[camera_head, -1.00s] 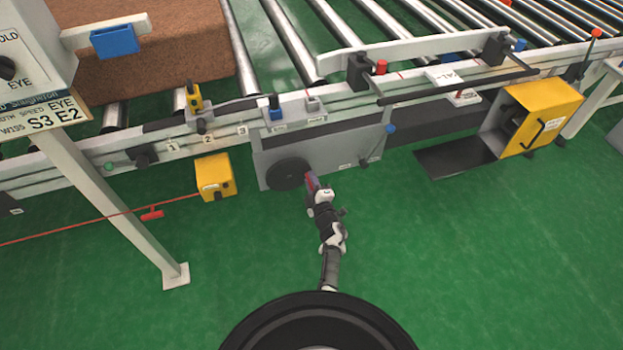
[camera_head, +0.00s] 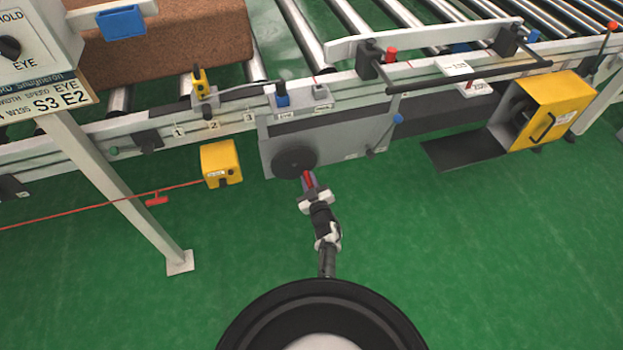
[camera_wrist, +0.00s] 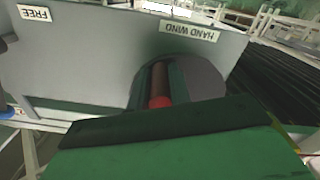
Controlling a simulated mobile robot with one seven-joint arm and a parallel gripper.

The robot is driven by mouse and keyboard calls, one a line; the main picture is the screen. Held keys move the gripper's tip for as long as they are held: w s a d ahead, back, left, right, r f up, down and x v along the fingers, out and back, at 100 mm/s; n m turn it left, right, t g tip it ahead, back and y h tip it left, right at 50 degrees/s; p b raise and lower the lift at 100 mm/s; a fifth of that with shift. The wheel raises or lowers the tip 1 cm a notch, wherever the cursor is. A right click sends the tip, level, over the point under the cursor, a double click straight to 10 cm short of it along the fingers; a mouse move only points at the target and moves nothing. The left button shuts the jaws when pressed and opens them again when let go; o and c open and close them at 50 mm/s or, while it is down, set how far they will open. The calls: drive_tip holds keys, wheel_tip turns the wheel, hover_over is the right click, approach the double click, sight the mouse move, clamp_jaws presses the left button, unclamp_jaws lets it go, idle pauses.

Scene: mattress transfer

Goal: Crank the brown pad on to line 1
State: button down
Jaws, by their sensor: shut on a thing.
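The brown pad (camera_head: 165,45) is a thick block lying on the rollers at the upper left in the head view. Labels 1 (camera_head: 178,131), 2 (camera_head: 212,125) and 3 (camera_head: 249,118) sit on the rail in front of it. The dark round crank wheel (camera_head: 289,160) is on the grey panel, and part of it shows beside the HAND WIND label in the wrist view (camera_wrist: 207,72). My gripper (camera_head: 309,187) is shut on the wheel's red-ended handle (camera_wrist: 159,101), at the wheel's lower right. The fingers partly hide the handle.
A yellow box (camera_head: 221,164) stands left of the panel, with a red cord (camera_head: 90,215) running left from it. A white post (camera_head: 125,190) stands further left. A yellow housing (camera_head: 548,110) is at the right. The green floor in front is clear.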

drive_tip(key=shift+s+a+f+m, duration=0.15)
drive_tip(key=shift+a+f+m, duration=0.05)
drive_tip(key=shift+m, duration=0.3)
drive_tip(key=c, duration=1.3)
unclamp_jaws()
drive_tip(key=p+v, duration=0.2)
drive_tip(key=v, duration=1.1)
drive_tip(key=shift+s+p, duration=0.35)
drive_tip(key=shift+s, duration=0.05)
drive_tip(key=shift+d, duration=0.1)
